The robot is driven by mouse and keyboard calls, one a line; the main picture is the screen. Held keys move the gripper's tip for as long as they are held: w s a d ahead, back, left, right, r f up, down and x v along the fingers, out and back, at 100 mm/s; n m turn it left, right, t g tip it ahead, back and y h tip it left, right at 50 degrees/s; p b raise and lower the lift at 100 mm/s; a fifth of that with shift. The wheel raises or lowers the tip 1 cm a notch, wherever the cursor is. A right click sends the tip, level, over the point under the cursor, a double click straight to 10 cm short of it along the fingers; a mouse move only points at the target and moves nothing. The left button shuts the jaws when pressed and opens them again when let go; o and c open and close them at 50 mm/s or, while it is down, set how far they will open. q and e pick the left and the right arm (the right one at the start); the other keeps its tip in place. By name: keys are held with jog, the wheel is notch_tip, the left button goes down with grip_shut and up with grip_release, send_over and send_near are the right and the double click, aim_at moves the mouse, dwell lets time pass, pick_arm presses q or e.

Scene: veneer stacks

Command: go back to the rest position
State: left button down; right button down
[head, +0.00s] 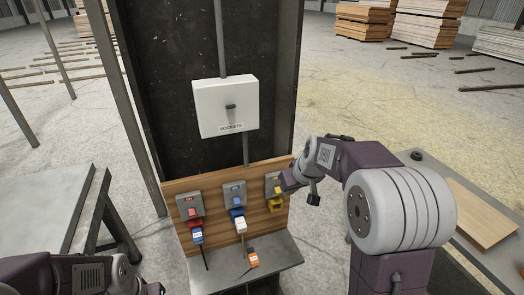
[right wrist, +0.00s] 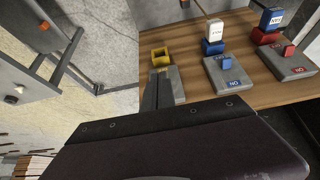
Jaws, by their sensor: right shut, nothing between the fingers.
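My right gripper (head: 286,185) is at the right end of the wooden socket board (head: 262,210), close in front of the yellow socket (head: 276,204). In the right wrist view its fingers (right wrist: 158,92) are shut with nothing between them, over the grey plate beside the yellow socket (right wrist: 161,57). I cannot tell whether they touch it. My left arm comes in at the bottom left, and its fingers are outside the picture. An orange plug (head: 253,258) is at the ledge below the board. A white plug (head: 240,226) is at the blue socket and a blue plug (head: 197,236) at the red socket.
A white box (head: 226,106) labelled SOCKETS is on the dark panel (head: 170,60) above the board. A grey table (head: 42,210) stands at the left. A bench with a wooden board (head: 480,213) is at the right.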

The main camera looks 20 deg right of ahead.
jog(key=s+a+f+g+b, duration=0.1)
jog(key=s+a+f+b, duration=0.15)
jog(key=s+f, duration=0.2)
jog(key=s+a+f+n+b, duration=0.1)
jog(key=s+a+f+b, duration=0.15)
jog(key=f+b, duration=0.2)
jog(key=s+a+f+g+b, duration=0.1)
jog(key=s+a+f+b, duration=0.1)
jog(key=s+f, duration=0.3)
jog(key=s+d+f+m+g, duration=0.1)
jog(key=s+f+m+g, duration=0.1)
jog(key=s+f, duration=0.5)
jog(key=s, duration=0.2)
jog(key=shift+s+f+b, duration=0.3)
jog(key=shift+s+b, duration=0.05)
jog(key=shift+s, duration=0.05)
